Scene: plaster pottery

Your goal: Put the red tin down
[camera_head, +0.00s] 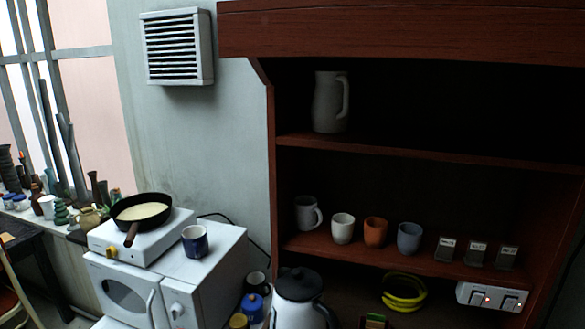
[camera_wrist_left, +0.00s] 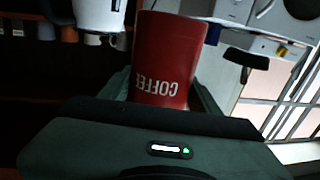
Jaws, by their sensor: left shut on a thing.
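The red tin (camera_wrist_left: 166,50), lettered COFFEE, fills the middle of the left wrist view. The lettering is upside down in that picture. My left gripper (camera_wrist_left: 163,92) is shut on the tin, with a finger on either side of it. The tin's lower part in that picture is hidden behind the gripper body. I cannot tell what is directly under the tin. Neither the tin nor any gripper shows in the head view. My right gripper is out of view.
A dark wooden shelf unit (camera_head: 350,148) holds mugs, cups and a pitcher (camera_head: 330,103). A white kettle (camera_head: 298,308) stands low in front. A pan (camera_head: 140,211) sits on a hot plate on the microwave (camera_head: 181,296), beside a blue mug (camera_head: 195,242).

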